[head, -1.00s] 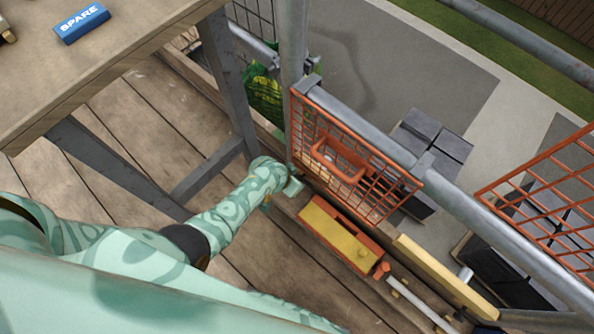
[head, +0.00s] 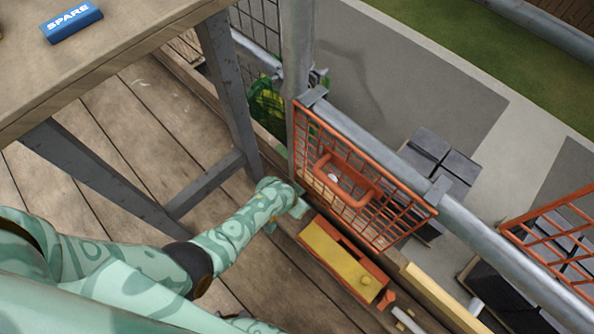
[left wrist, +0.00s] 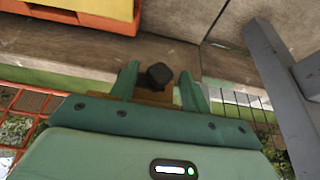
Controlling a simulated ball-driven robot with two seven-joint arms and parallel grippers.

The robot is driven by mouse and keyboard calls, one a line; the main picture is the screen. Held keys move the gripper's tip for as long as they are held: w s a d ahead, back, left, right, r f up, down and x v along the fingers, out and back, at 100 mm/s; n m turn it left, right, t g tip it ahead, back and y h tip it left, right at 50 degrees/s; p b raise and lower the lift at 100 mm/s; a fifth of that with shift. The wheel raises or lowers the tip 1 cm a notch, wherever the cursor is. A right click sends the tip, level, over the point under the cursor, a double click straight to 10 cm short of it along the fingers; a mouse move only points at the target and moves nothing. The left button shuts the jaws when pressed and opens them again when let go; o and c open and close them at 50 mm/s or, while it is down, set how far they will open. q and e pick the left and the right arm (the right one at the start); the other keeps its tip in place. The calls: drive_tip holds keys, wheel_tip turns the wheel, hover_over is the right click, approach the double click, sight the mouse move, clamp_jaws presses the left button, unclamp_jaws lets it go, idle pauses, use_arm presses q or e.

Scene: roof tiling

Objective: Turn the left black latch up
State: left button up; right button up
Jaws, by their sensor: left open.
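The orange mesh panel (head: 385,215) with its orange handle (head: 345,182) hangs along the grey rail. My left gripper (head: 300,208) is low at the panel's left end, close to the boards. In the left wrist view my left gripper (left wrist: 160,84) is open, with one green finger on each side of a small black knob-like piece (left wrist: 159,73), which looks like the black latch. Narrow gaps show on both sides of it. A brown wooden piece lies just behind it. In the head view the latch is hidden by my gripper. My right gripper is not in view.
A yellow-topped orange box (head: 342,262) stands on the boards right of my gripper; its corner also shows in the wrist view (left wrist: 85,12). The workbench leg (head: 228,95) is close on the left. A blue SPARE block (head: 71,21) lies on the bench.

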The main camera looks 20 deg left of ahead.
use_arm(q)
drive_tip(key=c, duration=1)
drive_tip(key=shift+o, duration=0.2)
drive_tip(key=shift+a+h, duration=0.1)
drive_tip(key=shift+h, duration=0.2)
drive_tip(key=shift+w+a+f+n+g+h+b, duration=0.15)
drive_tip(key=shift+n+g+h+b, duration=0.25)
drive_tip(key=shift+h, duration=0.55)
drive_tip(key=shift+s+a+n+g+h+b, duration=0.15)
drive_tip(key=shift+g+h+b, duration=0.2)
drive_tip(key=shift+h+b, duration=0.45)
drive_tip(key=shift+w+a+f+n+g+h+b, duration=0.15)
drive_tip(key=shift+g+h+b, duration=0.2)
drive_tip(key=shift+h, duration=0.8)
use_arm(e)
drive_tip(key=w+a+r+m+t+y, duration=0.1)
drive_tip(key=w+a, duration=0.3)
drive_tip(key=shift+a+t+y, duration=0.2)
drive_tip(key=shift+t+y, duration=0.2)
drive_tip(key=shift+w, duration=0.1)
use_arm(q)
drive_tip(key=o, duration=0.9)
drive_tip(key=shift+o, duration=0.3)
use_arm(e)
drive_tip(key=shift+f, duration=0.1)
